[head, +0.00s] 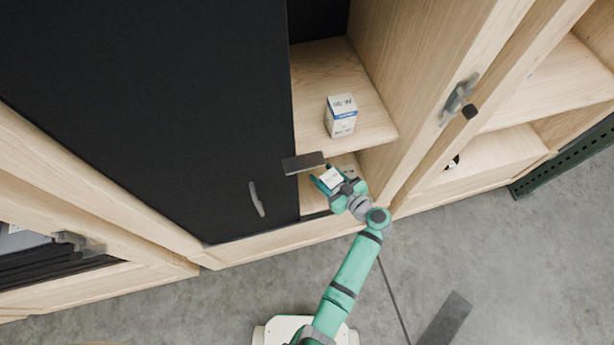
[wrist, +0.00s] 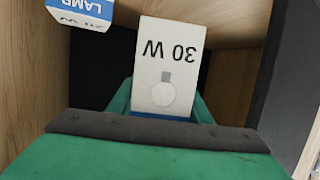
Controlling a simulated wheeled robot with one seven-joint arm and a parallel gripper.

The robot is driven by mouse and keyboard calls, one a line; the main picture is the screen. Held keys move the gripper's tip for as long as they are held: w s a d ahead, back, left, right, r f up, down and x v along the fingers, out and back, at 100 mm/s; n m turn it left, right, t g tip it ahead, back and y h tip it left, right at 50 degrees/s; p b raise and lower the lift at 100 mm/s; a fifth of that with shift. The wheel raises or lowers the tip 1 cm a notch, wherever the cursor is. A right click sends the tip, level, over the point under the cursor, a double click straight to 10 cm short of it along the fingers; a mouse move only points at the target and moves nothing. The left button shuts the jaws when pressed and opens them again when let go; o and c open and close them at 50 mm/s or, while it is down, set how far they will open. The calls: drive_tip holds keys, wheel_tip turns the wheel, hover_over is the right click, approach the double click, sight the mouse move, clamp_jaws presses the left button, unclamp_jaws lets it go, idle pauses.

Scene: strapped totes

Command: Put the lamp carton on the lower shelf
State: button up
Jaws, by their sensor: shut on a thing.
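My gripper (head: 332,178) is shut on a white lamp carton (wrist: 165,70), marked "30 W" in the wrist view. In the head view the held carton (head: 331,177) shows as a small white top between green fingers. It is at the cabinet's open front, just below the front edge of the upper shelf (head: 310,85). Little of the lower shelf (head: 347,163) shows; the upper shelf, my gripper and the dark door hide the rest. I cannot tell whether the held carton touches the lower shelf.
Another white and blue lamp carton (head: 341,116) stands on the upper shelf; it also shows in the wrist view (wrist: 82,12). A black door panel (head: 150,110) covers the left side. A dark bar (head: 303,162) juts beside my gripper. A wooden side (head: 410,90) bounds the right.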

drive_tip(key=w+a+f, duration=0.1)
drive_tip(key=a+f, duration=0.1)
drive_tip(key=w+a+f, duration=0.1)
drive_tip(key=a+f, duration=0.1)
drive_tip(key=f, duration=0.1)
drive_tip(key=w+a+f, duration=0.1)
drive_tip(key=a+f, duration=0.1)
drive_tip(key=f, duration=0.1)
drive_tip(key=shift+w+a+f, duration=0.2)
drive_tip(key=shift+a+f, duration=0.05)
drive_tip(key=shift+a, duration=0.05)
drive_tip(key=shift+f, duration=0.75)
drive_tip(key=o, duration=1.1)
drive_tip(key=shift+f, duration=0.15)
drive_tip(key=shift+s+d+r, duration=0.2)
drive_tip(key=v, duration=1.1)
drive_tip(key=shift+s+d+r, duration=0.1)
drive_tip(key=shift+s+d, duration=0.05)
drive_tip(key=shift+s, duration=0.05)
